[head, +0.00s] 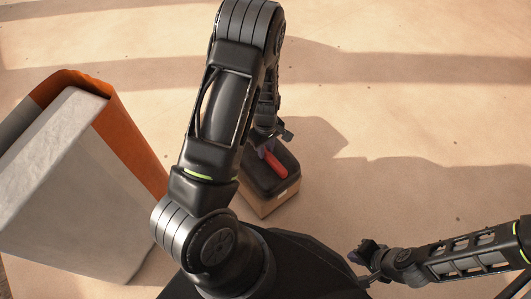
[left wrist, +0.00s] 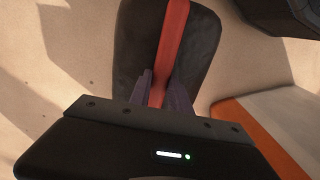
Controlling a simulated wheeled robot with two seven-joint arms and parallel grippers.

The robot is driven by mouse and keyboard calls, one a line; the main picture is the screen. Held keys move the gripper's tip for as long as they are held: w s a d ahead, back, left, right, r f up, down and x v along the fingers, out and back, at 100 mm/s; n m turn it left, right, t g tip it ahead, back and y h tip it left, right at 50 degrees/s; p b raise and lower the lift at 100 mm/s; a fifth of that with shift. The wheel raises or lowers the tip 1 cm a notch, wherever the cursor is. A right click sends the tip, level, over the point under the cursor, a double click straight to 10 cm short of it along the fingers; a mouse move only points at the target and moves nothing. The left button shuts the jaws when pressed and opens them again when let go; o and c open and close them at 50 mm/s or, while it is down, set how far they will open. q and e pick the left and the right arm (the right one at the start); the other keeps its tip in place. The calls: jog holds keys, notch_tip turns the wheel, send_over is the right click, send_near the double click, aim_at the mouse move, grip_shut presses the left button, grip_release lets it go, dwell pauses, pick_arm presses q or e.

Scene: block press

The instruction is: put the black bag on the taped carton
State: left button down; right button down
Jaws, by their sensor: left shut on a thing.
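The black bag (head: 286,183) with a red handle (head: 273,163) is at the centre of the head view. It sits directly over the brown carton (head: 277,204), with no gap visible between them. My left gripper (head: 266,145) is above the bag, partly hidden by its own arm. In the left wrist view its fingers (left wrist: 156,88) are shut on the red handle, with the bag (left wrist: 201,45) spreading out to both sides. The carton does not show there. My right gripper (head: 364,253) is away from the bag at the lower right; its jaws are too small to read.
A large grey and orange box-like object (head: 75,190) stands at the left; its orange and pale surfaces also show in the left wrist view (left wrist: 255,118). The sandy floor (head: 430,120) at the back and right is clear apart from shadows.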

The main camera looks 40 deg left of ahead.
pick_arm(q)
jog(key=shift+f, duration=1.15)
jog(key=shift+f+b, duration=0.1)
jog(key=shift+b, duration=0.25)
jog(key=c, duration=1.2)
grip_release()
notch_tip(320, 180, up, 12)
jog(key=p, duration=0.4)
jog(key=shift+p, duration=0.35)
